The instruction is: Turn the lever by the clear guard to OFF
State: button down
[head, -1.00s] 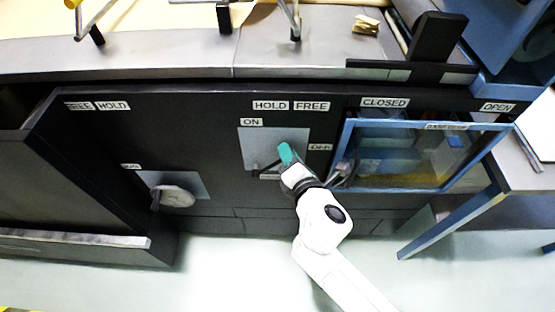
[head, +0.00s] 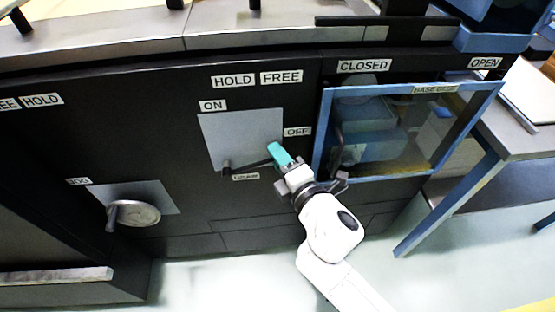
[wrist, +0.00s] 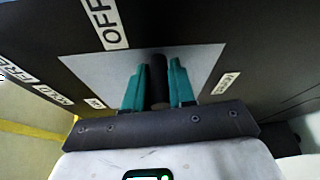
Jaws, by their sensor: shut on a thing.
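The lever (head: 248,164) is a dark bar on a light grey plate (head: 238,132), left of the clear guard. It reaches rightward from a dark knob at the plate's lower left to my gripper (head: 277,152). An ON label (head: 213,105) is at the plate's upper left, and an OFF label (head: 297,131) is at its right edge, above my gripper. In the wrist view the dark lever handle (wrist: 158,82) stands between the teal fingers of my gripper (wrist: 158,68), which is shut on it. The fingers hide the lever's end in the head view.
The blue-framed clear guard (head: 318,140) is close right of my gripper, under a CLOSED label (head: 364,65). A round crank (head: 135,214) sits on another plate at lower left. A blue-legged table (head: 480,190) stands at right. The floor in front is clear.

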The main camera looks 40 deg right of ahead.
jog(key=shift+d+f, duration=0.1)
jog(key=shift+f, duration=0.1)
jog(key=c, duration=1)
grip_release()
jog(key=shift+s, duration=0.15)
jog(key=shift+b+v, duration=1.2)
jog(key=shift+v, duration=4.1)
